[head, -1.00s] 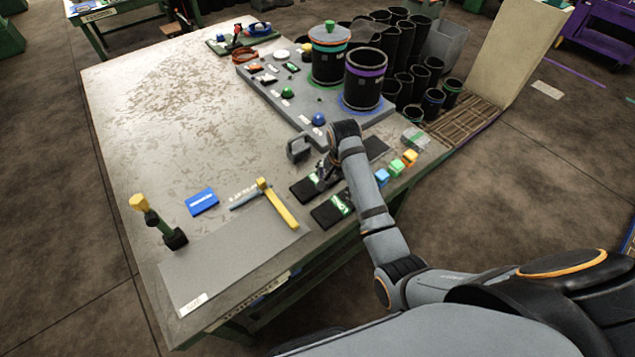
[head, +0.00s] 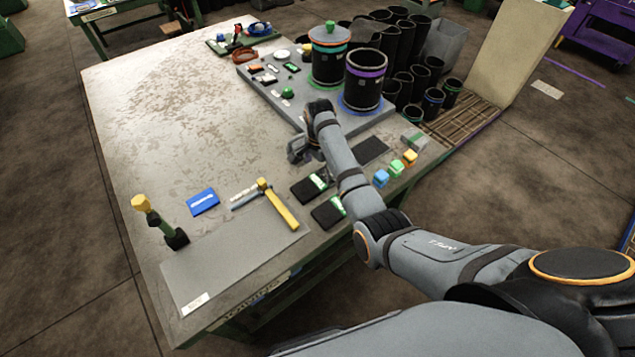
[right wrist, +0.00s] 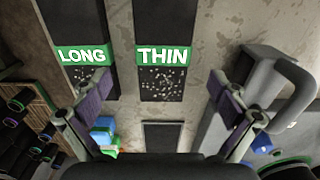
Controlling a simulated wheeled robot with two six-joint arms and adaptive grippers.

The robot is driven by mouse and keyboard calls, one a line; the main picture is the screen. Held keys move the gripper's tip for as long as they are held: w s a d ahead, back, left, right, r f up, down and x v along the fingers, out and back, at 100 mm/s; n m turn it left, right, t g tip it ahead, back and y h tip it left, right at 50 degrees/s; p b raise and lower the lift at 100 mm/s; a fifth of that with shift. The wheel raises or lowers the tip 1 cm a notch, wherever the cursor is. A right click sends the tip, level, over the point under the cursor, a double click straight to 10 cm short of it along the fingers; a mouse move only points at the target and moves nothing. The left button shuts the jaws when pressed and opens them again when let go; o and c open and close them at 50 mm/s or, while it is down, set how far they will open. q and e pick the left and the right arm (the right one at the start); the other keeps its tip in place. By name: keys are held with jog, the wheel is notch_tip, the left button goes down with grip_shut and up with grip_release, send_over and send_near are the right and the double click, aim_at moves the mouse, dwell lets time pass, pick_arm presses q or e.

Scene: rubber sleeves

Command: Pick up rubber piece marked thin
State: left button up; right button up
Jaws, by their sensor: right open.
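The piece marked thin (right wrist: 163,80) is a flat black strip with a green label reading THIN, lying on the table in the right wrist view. In the head view it is the upper of two black pieces (head: 303,191), partly behind my right arm. A similar piece marked LONG (right wrist: 83,30) lies beside it, also in the head view (head: 325,215). My right gripper (right wrist: 158,88) is open and empty, its two fingers either side of the thin strip in the picture. I cannot tell its height above the strip. My left gripper is not in view.
A grey handled block (right wrist: 280,88) stands close to the right finger. Coloured cubes (head: 395,167) sit near the table's right edge. A raised grey board (head: 262,82) holds two black cylinders and small parts.

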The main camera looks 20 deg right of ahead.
aim_at(318, 181)
jog(key=f, duration=0.4)
jog(key=shift+w+a+f, duration=0.15)
jog(key=shift+a+f, duration=0.05)
jog(key=shift+f, duration=0.05)
jog(key=c, duration=1.4)
jog(key=shift+c, duration=0.3)
jog(key=shift+r, duration=0.1)
